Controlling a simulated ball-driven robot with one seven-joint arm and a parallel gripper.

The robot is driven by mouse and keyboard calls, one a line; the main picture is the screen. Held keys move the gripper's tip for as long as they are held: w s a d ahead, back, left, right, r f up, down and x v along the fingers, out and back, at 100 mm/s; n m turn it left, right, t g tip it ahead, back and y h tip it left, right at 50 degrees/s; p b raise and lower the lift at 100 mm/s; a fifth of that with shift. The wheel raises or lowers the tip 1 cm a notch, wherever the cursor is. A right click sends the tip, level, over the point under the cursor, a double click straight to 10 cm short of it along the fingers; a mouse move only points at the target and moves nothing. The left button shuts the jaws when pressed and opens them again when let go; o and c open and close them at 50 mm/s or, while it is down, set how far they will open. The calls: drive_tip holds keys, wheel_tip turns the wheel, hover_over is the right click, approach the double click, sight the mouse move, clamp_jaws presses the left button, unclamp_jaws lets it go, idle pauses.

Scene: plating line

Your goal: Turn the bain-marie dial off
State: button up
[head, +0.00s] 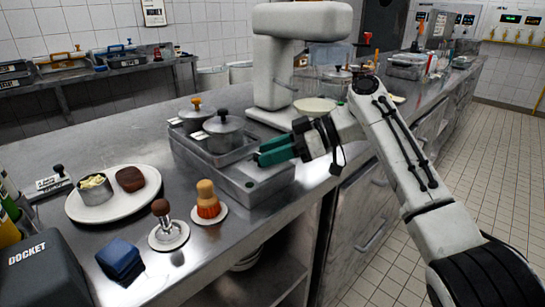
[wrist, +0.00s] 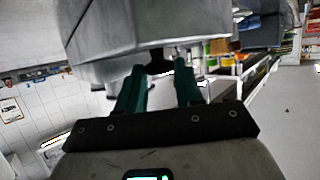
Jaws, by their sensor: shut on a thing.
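The bain-marie (head: 239,180) is a grey metal unit on the steel counter, with two lidded pots (head: 223,133) in its wells. My gripper (head: 262,158) has green fingers and reaches in from the right to the unit's near right end. In the wrist view the bain-marie (wrist: 150,30) fills the top, and a small dark dial (wrist: 158,64) shows between my fingertips (wrist: 160,78). My gripper is shut on the dial. In the head view the fingers and wrist cover much of that area. I cannot read the dial's setting.
A white stand mixer (head: 272,70) rises behind the unit. The tiled floor (head: 480,170) at right is clear.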

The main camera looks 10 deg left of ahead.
drive_tip(key=shift+f, duration=0.15)
drive_tip(key=o, duration=1)
drive_tip(key=v, duration=1.1)
